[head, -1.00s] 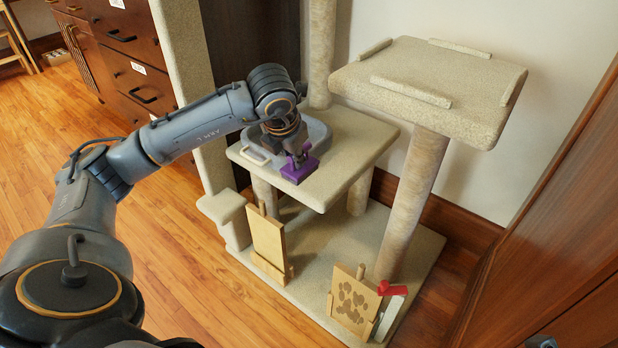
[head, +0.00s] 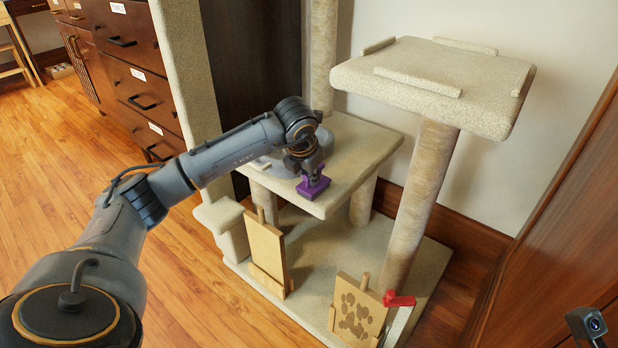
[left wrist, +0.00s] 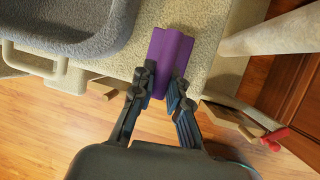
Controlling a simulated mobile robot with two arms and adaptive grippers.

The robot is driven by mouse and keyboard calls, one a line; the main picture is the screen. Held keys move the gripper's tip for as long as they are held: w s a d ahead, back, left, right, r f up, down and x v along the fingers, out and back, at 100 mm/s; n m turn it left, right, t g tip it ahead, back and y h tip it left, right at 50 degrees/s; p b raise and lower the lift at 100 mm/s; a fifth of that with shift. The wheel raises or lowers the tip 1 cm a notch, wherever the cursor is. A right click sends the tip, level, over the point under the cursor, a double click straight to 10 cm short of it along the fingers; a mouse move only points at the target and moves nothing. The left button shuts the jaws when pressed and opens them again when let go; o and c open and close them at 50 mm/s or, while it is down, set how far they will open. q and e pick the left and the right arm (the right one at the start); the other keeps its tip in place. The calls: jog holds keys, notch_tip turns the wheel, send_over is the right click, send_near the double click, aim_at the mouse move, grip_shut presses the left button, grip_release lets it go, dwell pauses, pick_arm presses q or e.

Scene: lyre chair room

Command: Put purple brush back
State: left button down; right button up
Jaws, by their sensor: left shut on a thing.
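The purple brush (head: 313,190) is held in my left gripper (head: 312,175) at the front part of the cat tree's middle platform (head: 362,142). In the left wrist view, the fingers of my left gripper (left wrist: 160,95) are shut on the brush (left wrist: 168,55), one on each side. The brush overlaps the platform's front edge there; I cannot tell whether it touches the platform. Below stand a plain wooden holder (head: 265,250) and a paw-print wooden holder (head: 355,308).
A red-headed tool (head: 399,299) is at the paw-print holder. A higher platform (head: 430,80) on a post stands at right, and a wooden cabinet (head: 560,230) at far right. Floor at left is clear.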

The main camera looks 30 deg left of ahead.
pick_arm(q)
jog(key=c, duration=1.3)
grip_release()
jog(key=shift+f, duration=0.1)
